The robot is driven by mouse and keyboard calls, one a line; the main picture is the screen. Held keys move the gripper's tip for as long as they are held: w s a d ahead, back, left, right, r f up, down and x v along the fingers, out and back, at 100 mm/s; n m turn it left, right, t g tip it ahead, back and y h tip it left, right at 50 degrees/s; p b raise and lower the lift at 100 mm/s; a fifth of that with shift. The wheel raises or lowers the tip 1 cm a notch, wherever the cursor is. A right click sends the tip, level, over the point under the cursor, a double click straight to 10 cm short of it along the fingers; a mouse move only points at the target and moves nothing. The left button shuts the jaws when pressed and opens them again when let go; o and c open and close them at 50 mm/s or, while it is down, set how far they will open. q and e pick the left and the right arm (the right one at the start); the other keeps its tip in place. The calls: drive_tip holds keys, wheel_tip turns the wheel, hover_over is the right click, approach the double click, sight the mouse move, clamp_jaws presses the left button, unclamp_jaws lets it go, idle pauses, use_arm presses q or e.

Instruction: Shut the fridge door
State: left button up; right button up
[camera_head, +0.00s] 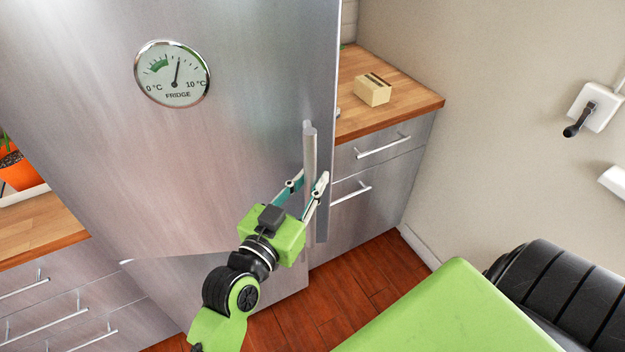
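The fridge door (215,145) is a tall brushed-steel front with a round dial marked FRIDGE (173,74). It fills the left and middle of the head view. It looks closed or nearly closed; I cannot tell whether a narrow gap is left. Its upright bar handle (310,145) is near the right edge. My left gripper (308,182) reaches up from below, with its two fingers apart on either side of the handle's lower part. I see no clear grip on the bar. My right gripper is out of view.
A wooden counter (415,98) with a small wooden block (372,90) stands right of the fridge, above steel drawers (372,165). More drawers (60,310) and an orange plant pot (20,172) are at left. Red-brown floor (345,290) shows below.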

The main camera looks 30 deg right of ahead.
use_arm(q)
drive_tip(key=shift+o, duration=0.8)
drive_tip(key=shift+w+a, duration=0.1)
drive_tip(key=v, duration=1.2)
